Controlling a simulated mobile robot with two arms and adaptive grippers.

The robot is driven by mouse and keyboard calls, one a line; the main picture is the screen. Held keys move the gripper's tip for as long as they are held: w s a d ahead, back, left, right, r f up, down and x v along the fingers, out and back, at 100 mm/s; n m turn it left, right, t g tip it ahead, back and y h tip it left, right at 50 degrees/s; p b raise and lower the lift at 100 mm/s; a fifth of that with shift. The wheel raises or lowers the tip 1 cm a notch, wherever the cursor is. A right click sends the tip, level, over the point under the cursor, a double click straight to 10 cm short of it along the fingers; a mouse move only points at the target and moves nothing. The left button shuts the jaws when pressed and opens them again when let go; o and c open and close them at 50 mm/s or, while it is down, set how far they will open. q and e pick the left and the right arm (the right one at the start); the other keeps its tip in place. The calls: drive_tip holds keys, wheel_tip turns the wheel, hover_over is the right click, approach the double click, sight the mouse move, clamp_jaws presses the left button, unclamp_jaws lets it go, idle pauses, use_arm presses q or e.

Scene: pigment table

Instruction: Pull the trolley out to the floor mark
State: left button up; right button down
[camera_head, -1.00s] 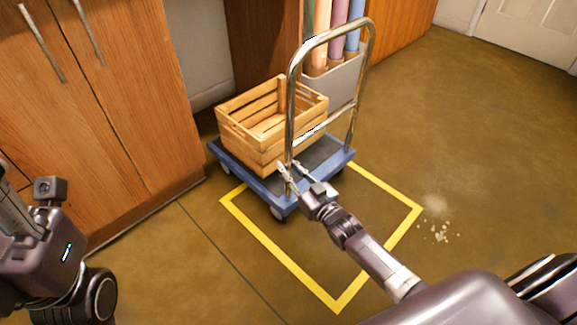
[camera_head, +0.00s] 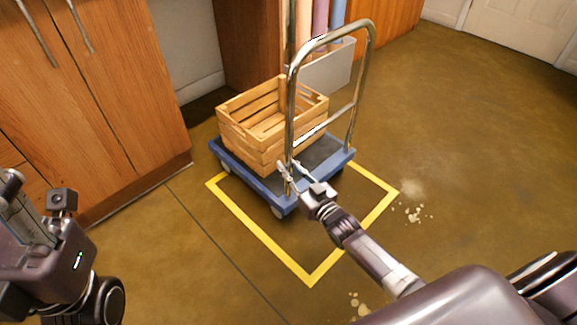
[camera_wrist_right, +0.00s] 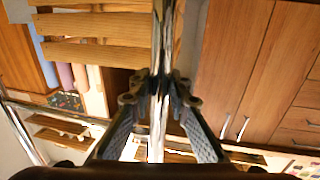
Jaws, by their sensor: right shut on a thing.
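The trolley has a blue deck (camera_head: 273,187) and a tall chrome hoop handle (camera_head: 292,110). It stands in the middle of the head view, carrying a slatted wooden crate (camera_head: 240,134). The floor mark (camera_head: 258,241) is a yellow outline. The trolley overlaps its far part, and its near part lies bare in front. My right gripper (camera_head: 291,174) is shut on the handle's near post, low down by the deck. In the right wrist view the post (camera_wrist_right: 158,120) runs between the fingers. My left gripper (camera_head: 24,208) is partly in view at the left edge, fingers unclear.
Wooden cabinets (camera_head: 110,100) stand at the left, clear of the trolley. Behind it is a pale bin (camera_head: 330,70) with coloured rolls. Pale spots (camera_head: 412,212) lie on the floor right of the mark. The floor (camera_head: 480,130) to the right is open.

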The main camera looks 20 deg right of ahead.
drive_tip(key=shift+s+d, duration=0.15)
drive_tip(key=shift+s, duration=0.15)
drive_tip(key=c, duration=1.7)
unclamp_jaws()
drive_tip(key=shift+c, duration=0.2)
drive_tip(key=shift+s, duration=0.1)
drive_tip(key=s+d, duration=0.2)
drive_tip(key=s, duration=0.9)
drive_tip(key=shift+s+d, duration=0.2)
drive_tip(key=shift+s, duration=0.1)
